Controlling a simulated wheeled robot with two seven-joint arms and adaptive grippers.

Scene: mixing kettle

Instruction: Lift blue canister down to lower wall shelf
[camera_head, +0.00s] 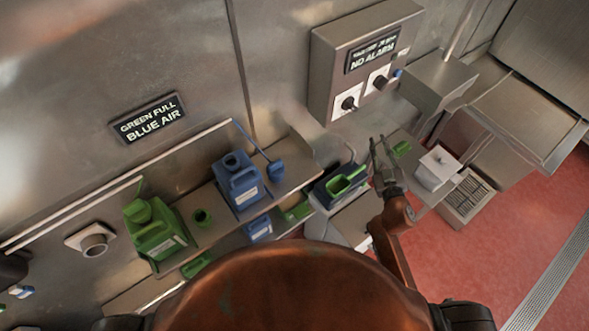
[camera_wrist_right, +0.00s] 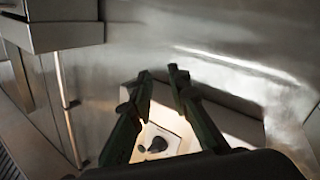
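The blue canister (camera_head: 240,182) stands on the upper wall shelf (camera_head: 292,178), with a pale label on its front. The lower wall shelf (camera_head: 136,295) shows in part below it; the upper shelf and my own body hide much of it. A smaller blue container (camera_head: 258,228) shows below the upper shelf. My right gripper (camera_head: 380,142) is to the right of the canister, well apart from it, with its fingers spread and empty. The right wrist view also shows its two fingers (camera_wrist_right: 160,73) with a gap between them. My left gripper is not in view.
A control box (camera_head: 362,62) juts from the wall above my right gripper. A white lidded box (camera_head: 437,167) stands right of it.

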